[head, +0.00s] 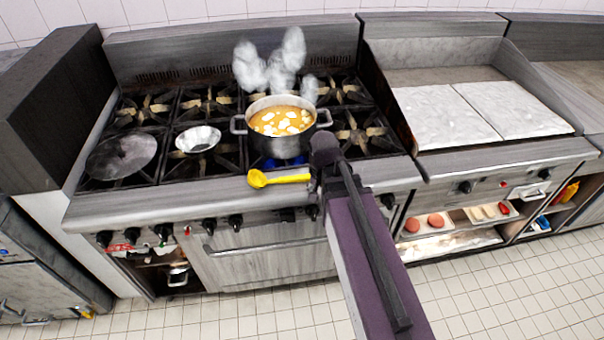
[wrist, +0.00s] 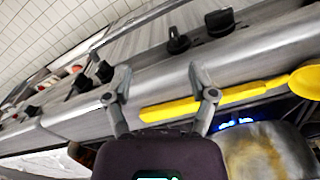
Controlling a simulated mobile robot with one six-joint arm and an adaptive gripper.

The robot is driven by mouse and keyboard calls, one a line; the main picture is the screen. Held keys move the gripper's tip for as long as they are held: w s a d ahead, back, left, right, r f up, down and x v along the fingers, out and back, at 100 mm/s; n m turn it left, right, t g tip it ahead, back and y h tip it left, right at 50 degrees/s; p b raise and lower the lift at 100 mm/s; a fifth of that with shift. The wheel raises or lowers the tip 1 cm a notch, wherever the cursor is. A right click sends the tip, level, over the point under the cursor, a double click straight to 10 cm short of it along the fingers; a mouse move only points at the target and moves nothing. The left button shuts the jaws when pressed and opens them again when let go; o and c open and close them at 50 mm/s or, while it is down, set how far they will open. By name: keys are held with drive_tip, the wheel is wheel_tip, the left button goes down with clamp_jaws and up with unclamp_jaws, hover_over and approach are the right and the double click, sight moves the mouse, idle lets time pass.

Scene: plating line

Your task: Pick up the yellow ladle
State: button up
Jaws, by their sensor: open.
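The yellow ladle (head: 280,179) lies along the front ledge of the stove in the head view, its bowl to the left and its handle towards my gripper (head: 315,187). In the wrist view the ladle (wrist: 250,92) runs across the right side, bowl at the far right. My gripper (wrist: 160,72) is open, with one finger on each side of the view. The right finger crosses in front of the handle, and the handle's end shows between the fingers. I cannot tell whether they touch. My dark wrist hides part of the stove front.
A steaming pot of orange soup (head: 283,120) stands over a blue flame just behind the ladle. A metal bowl (head: 198,139) and a round lid (head: 121,156) sit on burners to the left. Control knobs (head: 236,221) project below the ledge. A griddle (head: 450,115) is at right.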

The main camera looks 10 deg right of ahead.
drive_tip(key=w+a+r+m+p, duration=0.1)
drive_tip(key=w+r+m+p, duration=0.7)
drive_tip(key=w+m, duration=0.3)
drive_tip(key=shift+w+a+r+m+p, duration=0.3)
drive_tip(key=shift+r+m, duration=0.5)
drive_tip(key=shift+m, duration=0.7)
drive_tip(key=b, duration=0.9)
hover_over(307, 176)
drive_tip(key=f, duration=0.8)
drive_tip(key=shift+s+d+f, duration=0.1)
drive_tip(key=shift+s+f, duration=0.1)
drive_tip(key=shift+f, duration=0.15)
drive_tip(key=f+b, duration=0.3)
drive_tip(key=shift+w+f, duration=0.25)
drive_tip(key=shift+w, duration=0.1)
drive_tip(key=shift+f+b, duration=0.85)
drive_tip(key=shift+b, duration=0.05)
clamp_jaws()
